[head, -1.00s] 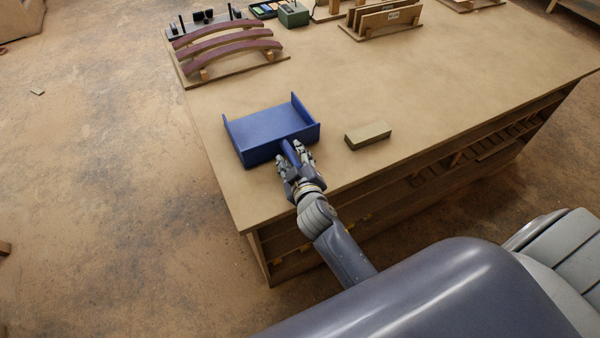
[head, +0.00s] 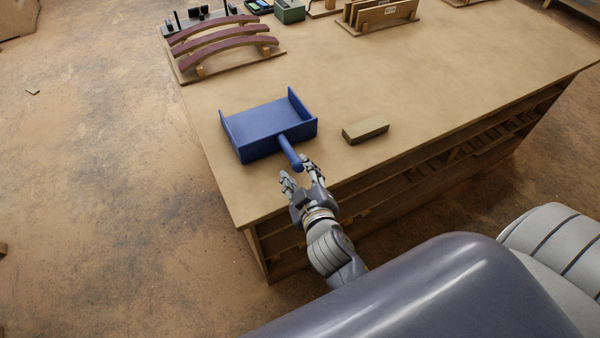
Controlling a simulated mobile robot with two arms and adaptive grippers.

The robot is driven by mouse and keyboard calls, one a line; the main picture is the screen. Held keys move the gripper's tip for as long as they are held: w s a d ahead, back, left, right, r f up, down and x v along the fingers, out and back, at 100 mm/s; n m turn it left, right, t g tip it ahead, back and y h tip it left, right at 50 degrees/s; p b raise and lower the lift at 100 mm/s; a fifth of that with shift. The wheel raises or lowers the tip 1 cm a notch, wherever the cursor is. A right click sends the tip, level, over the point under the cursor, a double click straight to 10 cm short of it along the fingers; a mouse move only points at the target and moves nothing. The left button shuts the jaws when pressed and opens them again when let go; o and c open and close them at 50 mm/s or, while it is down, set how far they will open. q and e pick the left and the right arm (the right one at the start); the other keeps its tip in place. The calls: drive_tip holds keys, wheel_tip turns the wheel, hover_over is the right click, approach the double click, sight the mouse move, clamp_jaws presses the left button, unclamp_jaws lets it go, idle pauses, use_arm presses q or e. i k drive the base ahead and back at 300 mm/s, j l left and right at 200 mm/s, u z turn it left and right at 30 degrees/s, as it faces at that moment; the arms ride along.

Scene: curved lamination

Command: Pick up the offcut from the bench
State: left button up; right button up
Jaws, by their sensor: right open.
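The offcut (head: 366,130), a small tan rectangular block, lies on the bench (head: 420,90) near its front edge. My right gripper (head: 302,172) is open at the bench's front edge, to the left of the offcut and nearer to me. Its fingers are spread by the end of the blue dustpan's handle and hold nothing. The blue dustpan (head: 265,122) rests on the bench left of the offcut, its handle pointing toward my gripper. My left gripper is not in view.
Curved laminated strips (head: 222,38) stand on a wooden form at the back left. A rack with upright boards (head: 382,14) and a green box (head: 290,11) stand at the back. The bench behind and right of the offcut is clear.

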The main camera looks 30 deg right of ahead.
sight(355, 132)
drive_tip(key=z, duration=1.3)
